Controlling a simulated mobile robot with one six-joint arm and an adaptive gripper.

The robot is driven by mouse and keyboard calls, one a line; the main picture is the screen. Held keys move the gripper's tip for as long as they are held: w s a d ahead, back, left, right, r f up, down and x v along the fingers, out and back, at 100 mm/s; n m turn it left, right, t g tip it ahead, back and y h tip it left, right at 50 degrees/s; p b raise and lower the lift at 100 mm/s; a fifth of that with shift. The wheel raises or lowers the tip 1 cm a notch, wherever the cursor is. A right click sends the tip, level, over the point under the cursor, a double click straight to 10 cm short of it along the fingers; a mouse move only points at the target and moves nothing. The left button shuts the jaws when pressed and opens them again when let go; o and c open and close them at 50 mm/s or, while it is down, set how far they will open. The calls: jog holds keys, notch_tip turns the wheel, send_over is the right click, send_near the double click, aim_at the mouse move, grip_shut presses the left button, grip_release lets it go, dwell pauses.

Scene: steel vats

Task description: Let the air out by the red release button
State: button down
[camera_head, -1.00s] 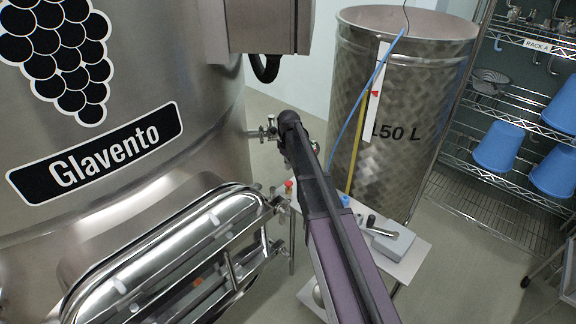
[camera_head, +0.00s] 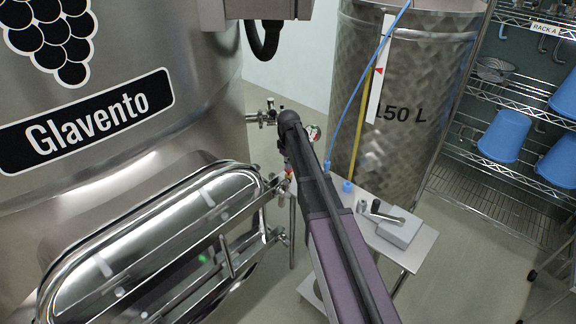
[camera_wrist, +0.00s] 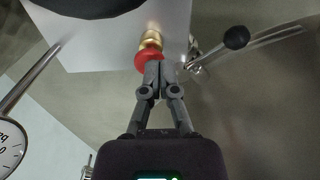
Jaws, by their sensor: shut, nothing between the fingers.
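The red release button (camera_wrist: 146,60) sits on a brass fitting (camera_wrist: 151,39) in front of a pale plate in the wrist view. My gripper (camera_wrist: 157,66) is shut and empty. Its closed fingertips lie over the right part of the red button in the picture; whether they touch or press it I cannot tell. In the head view a small red spot (camera_head: 289,173) shows beside the steel fittings, left of my arm. My fingers are hidden there behind my own arm.
The Glavento vat (camera_head: 215,120) with its oval door stands left. A round gauge (camera_wrist: 8,148) and a black-knobbed lever (camera_wrist: 236,38) flank my gripper. Behind are the 150 L tank (camera_head: 420,150) with a blue hose, a small table (camera_head: 412,255) and a wire rack (camera_head: 500,170).

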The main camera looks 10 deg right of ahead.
aim_at(289, 171)
jog(key=shift+f+b, duration=0.3)
jog(key=shift+f, duration=0.25)
jog(key=shift+f+b, duration=0.95)
jog(key=shift+b, duration=0.05)
dwell(6.5)
